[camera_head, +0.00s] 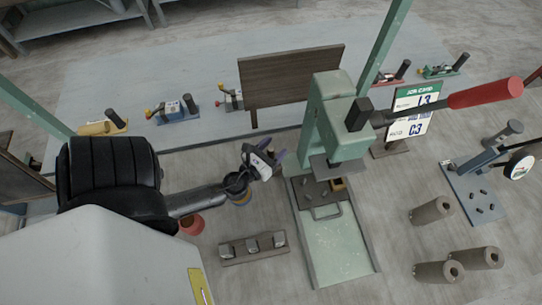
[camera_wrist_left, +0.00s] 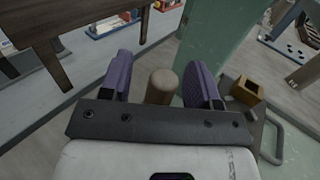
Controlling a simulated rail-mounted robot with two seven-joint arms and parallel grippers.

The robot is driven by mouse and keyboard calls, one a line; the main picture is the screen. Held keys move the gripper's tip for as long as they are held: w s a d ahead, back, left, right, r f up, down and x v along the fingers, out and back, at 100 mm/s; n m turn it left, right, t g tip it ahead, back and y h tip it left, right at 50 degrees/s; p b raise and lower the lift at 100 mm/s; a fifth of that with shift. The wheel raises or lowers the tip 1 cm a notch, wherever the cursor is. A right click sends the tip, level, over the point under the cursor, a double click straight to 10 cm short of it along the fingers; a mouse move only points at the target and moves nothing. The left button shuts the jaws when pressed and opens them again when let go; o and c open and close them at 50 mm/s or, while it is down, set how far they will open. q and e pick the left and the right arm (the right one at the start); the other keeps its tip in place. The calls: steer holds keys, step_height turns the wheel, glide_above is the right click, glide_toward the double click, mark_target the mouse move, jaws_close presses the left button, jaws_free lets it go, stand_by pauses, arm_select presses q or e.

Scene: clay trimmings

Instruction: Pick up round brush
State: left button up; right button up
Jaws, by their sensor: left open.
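My left gripper (camera_head: 266,158) is in the middle of the head view, left of the green press. Its two purple fingers are apart, and they also show in the left wrist view (camera_wrist_left: 160,82). A tan, round-topped cylinder (camera_wrist_left: 160,86) stands in the gap between the fingers in that view. It looks like a handle, possibly the round brush's; its lower part is hidden behind the gripper body. I cannot tell whether the fingers touch it. No bristles show. My right gripper is not in view.
A green press (camera_head: 340,120) with a red-tipped lever (camera_head: 485,93) stands just right of the gripper. A dark wooden panel (camera_head: 290,75) stands behind. A rack with metal blocks (camera_head: 253,247) lies in front. Grey-brown cylinders (camera_head: 431,211) lie at right.

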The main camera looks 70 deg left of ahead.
arm_select(q)
steer(key=shift+w+a, duration=0.15)
steer(key=shift+w, duration=0.1)
steer(key=c, duration=1)
